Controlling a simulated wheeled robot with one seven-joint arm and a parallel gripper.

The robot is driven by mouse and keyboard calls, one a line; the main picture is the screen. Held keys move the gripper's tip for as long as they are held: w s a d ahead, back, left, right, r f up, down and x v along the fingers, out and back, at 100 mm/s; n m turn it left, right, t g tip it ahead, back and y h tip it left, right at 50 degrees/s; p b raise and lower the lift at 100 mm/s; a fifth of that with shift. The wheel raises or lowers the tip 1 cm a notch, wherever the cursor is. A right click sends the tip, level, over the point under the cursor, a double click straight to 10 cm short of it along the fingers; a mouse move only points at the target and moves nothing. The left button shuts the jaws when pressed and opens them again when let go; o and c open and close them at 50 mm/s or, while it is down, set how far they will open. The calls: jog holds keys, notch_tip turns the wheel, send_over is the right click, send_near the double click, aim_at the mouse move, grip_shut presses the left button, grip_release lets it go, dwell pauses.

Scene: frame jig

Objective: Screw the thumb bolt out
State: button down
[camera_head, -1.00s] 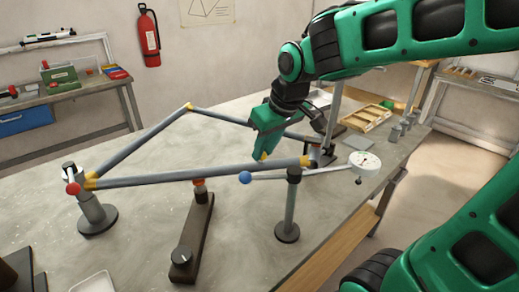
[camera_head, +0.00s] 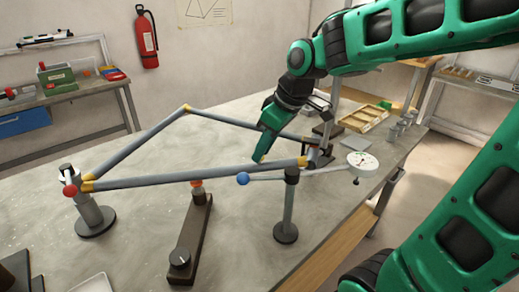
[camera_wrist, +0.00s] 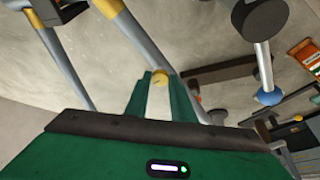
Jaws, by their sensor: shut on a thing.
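The thumb bolt (camera_wrist: 159,77) shows in the wrist view as a small round brass-yellow head between my fingertips. My gripper (camera_wrist: 157,88) is shut on it. In the head view my green gripper (camera_head: 261,156) points down and left, tilted, with a bit of yellow at its tips just behind the front tube (camera_head: 200,174) of the frame. Grey tubes with yellow joints make up the frame, which stands on the jig. In the wrist view a tube passes right by the bolt head. The bolt's shank is hidden, so I cannot tell how far it sits in its hole.
A dark bar with a knob (camera_head: 181,260) lies in front. A wooden tray (camera_head: 364,115) is behind right.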

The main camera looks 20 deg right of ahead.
jog(key=shift+f, duration=0.1)
jog(key=c, duration=1.5)
grip_release()
jog(key=shift+d+r, duration=0.1)
jog(key=shift+r, duration=0.45)
jog(key=v, duration=0.9)
jog(key=shift+s+r, duration=0.1)
jog(key=shift+r, duration=0.25)
